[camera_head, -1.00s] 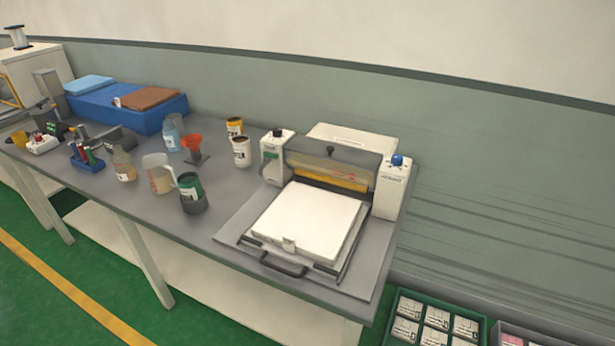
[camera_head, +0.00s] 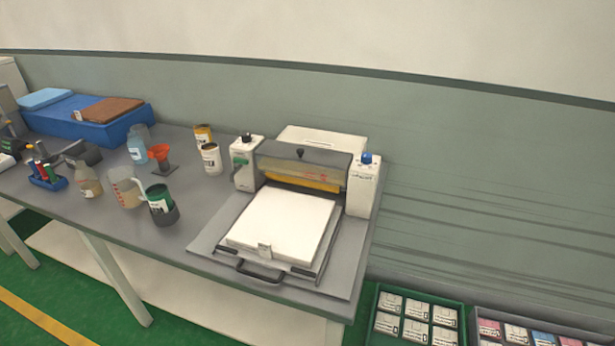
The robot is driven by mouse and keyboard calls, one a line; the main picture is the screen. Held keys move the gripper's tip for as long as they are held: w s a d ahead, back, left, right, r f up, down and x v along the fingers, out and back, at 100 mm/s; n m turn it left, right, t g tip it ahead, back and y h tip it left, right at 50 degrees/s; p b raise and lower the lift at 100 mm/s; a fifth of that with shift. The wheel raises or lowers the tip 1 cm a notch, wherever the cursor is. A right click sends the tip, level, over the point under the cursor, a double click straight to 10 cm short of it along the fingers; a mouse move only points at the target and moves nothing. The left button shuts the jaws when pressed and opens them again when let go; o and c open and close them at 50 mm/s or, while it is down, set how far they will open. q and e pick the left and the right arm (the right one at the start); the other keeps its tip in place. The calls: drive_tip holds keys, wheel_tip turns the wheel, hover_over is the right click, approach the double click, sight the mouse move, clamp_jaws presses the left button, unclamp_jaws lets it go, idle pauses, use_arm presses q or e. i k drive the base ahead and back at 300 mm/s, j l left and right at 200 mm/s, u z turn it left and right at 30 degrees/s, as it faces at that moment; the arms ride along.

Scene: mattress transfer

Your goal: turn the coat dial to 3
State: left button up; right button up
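The white coating machine (camera_head: 246,180) stands at the right end of the grey table. A blue dial (camera_head: 366,158) sits on top of its right housing, and a black knob (camera_head: 247,138) sits on its left housing. Which of them is the coat dial I cannot read, and any numbers are too small to tell. A yellow roller (camera_head: 300,180) lies between the housings under a grey cover. A white slab (camera_head: 280,225) lies on the sliding tray in front. Neither of my grippers is in view.
Jars, a measuring jug (camera_head: 125,187) and an orange funnel (camera_head: 160,153) stand left of the machine on the table (camera_head: 190,225). Green (camera_head: 373,315) and grey crates with small boxes are at the lower right.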

sight(246, 137)
drive_tip(key=j+z, duration=0.1)
drive_tip(key=z, duration=0.35)
drive_tip(key=j+z, duration=0.15)
drive_tip(key=z, duration=0.3)
drive_tip(key=j+z, duration=0.3)
drive_tip(key=j, duration=0.2)
drive_tip(key=k+j+z, duration=0.25)
drive_tip(key=j, duration=0.2)
drive_tip(key=j+z, duration=0.3)
drive_tip(key=j, duration=0.2)
